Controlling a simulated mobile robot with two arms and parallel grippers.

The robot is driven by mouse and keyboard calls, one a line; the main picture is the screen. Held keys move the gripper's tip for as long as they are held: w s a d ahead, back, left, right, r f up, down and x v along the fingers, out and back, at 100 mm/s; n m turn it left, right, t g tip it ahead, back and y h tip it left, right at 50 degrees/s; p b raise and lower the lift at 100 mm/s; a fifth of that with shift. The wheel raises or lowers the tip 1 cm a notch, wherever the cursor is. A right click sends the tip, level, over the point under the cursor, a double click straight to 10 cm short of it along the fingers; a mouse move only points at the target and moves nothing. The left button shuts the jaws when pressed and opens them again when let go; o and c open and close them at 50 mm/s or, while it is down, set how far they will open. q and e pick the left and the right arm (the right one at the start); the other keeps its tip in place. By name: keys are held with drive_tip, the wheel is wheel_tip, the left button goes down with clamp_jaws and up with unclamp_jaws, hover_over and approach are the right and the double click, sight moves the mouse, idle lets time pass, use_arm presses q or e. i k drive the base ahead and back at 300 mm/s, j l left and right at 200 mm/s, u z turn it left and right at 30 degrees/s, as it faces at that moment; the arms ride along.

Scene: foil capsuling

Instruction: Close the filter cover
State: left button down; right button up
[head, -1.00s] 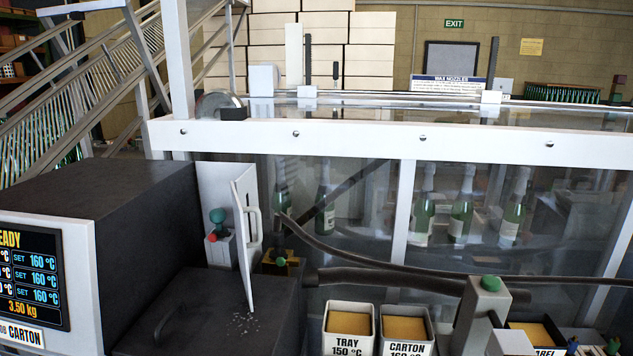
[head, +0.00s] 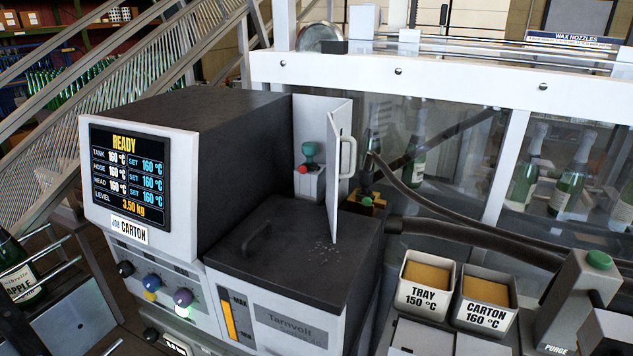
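The filter cover appears to be the white hinged panel (head: 338,170) with a pale handle (head: 348,157), in the middle of the head view. It stands swung open, out from the white housing behind the dark machine. Inside the housing a teal-topped valve knob (head: 310,151) and a red knob (head: 303,169) are exposed. The panel's lower edge is close above the dark tank lid (head: 290,250), which is shut and has white crumbs on it near the panel. Neither of my grippers is in view.
The machine's display (head: 130,178) reads READY. TRAY (head: 424,297) and CARTON (head: 484,318) bins stand right of the tank, near a grey PURGE post (head: 568,300) with a green button. Dark hoses (head: 440,205) run rightward from behind the panel. A glazed enclosure with bottles stands behind.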

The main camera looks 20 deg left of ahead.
sight(334, 140)
drive_tip(key=l+u, duration=0.4)
drive_tip(key=l, duration=0.15)
drive_tip(key=l+u, duration=0.45)
drive_tip(key=l, duration=0.15)
drive_tip(key=k+l+u, duration=0.1)
drive_tip(key=l+u, duration=0.3)
drive_tip(key=l, duration=0.15)
drive_tip(key=k+j+u, duration=0.2)
drive_tip(key=k+j, duration=0.15)
drive_tip(key=j, duration=0.3)
